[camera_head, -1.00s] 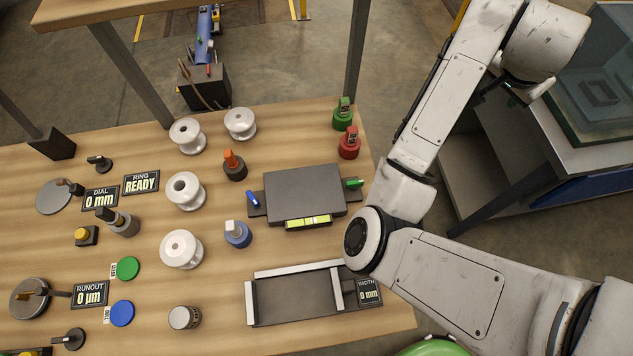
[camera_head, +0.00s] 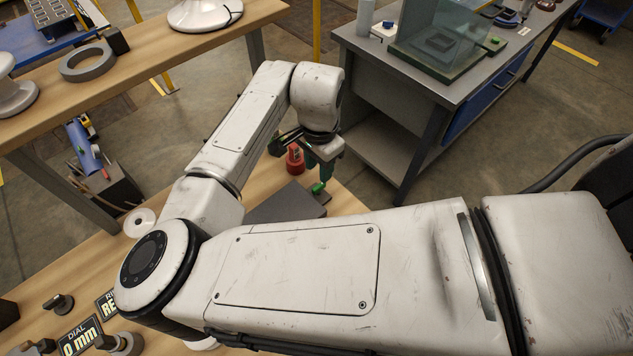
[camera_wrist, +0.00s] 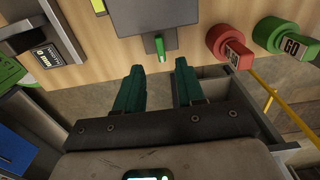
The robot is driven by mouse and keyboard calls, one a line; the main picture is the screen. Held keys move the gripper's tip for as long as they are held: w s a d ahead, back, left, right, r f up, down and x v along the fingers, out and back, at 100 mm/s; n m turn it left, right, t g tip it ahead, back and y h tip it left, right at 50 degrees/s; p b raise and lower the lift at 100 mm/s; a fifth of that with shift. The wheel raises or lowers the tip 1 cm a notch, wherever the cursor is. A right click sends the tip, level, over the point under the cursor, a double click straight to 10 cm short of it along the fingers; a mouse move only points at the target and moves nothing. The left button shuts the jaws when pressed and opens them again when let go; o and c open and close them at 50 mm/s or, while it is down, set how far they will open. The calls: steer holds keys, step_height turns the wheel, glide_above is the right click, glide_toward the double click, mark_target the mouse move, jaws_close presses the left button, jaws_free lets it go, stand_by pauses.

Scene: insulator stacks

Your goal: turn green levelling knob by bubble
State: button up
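The green levelling knob (camera_wrist: 160,46) sticks out from the edge of the dark grey plate (camera_wrist: 150,16). In the head view the knob (camera_head: 318,188) shows at the right end of the plate (camera_head: 288,204), which my arm partly covers. The bubble vial (camera_wrist: 98,6) is cut off at the top of the wrist view and hidden in the head view. My gripper (camera_wrist: 158,68) is open and empty, its two green fingers apart. The knob lies just past the fingertips, between their lines, not visibly touched. In the head view my gripper (camera_head: 318,168) is close by the knob.
A red gauge ring (camera_wrist: 229,47) and a green GO ring (camera_wrist: 284,38) stand right of the knob in the wrist view. The width display (camera_wrist: 47,55) and its fixture are at the left. A grey workbench (camera_head: 430,80) stands beyond the wooden table (camera_head: 80,275).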

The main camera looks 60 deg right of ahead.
mark_target(319, 186)
step_height(319, 186, down, 7)
steer(key=shift+d, duration=0.1)
steer(key=shift+c, duration=0.2)
jaws_close()
stand_by(0.3)
